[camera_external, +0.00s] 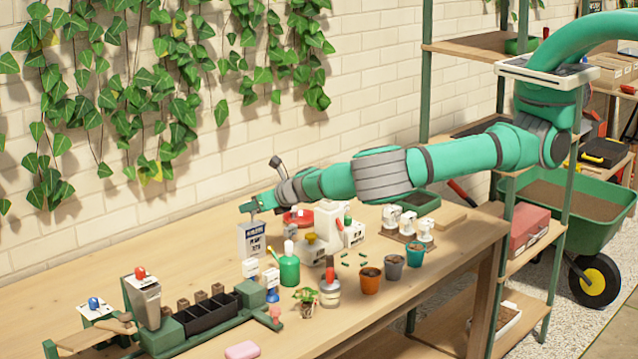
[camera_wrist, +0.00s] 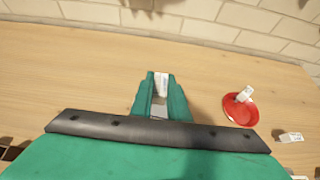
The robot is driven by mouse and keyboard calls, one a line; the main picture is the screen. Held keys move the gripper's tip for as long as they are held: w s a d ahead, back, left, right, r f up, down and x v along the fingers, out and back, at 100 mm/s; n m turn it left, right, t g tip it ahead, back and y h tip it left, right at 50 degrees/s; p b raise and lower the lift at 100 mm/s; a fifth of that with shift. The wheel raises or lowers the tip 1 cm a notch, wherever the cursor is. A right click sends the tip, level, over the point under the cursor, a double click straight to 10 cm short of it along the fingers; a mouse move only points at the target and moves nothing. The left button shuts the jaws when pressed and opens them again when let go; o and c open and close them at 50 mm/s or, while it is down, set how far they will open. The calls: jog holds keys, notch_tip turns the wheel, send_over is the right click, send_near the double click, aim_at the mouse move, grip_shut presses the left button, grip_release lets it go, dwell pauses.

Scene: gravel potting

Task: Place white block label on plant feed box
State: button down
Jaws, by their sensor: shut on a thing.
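My gripper (camera_external: 256,205) is shut on a small white block label (camera_external: 247,208) and holds it just above the plant feed box (camera_external: 252,243). In the wrist view the white label (camera_wrist: 162,83) shows between the green fingertips (camera_wrist: 161,95). The plant feed box is grey-white with dark lettering and stands upright on the table. I cannot tell whether the label touches its top. A grey patch between the fingers in the wrist view may be part of the box.
A red dish (camera_wrist: 233,112) with a small white block is right of my gripper. Another white block (camera_wrist: 291,137) lies beyond it. Several small pots (camera_external: 371,280) stand to the right. Bare table (camera_external: 160,235) lies to the left.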

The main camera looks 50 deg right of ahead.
jog(key=shift+f, duration=0.15)
jog(key=c, duration=1.7)
grip_release()
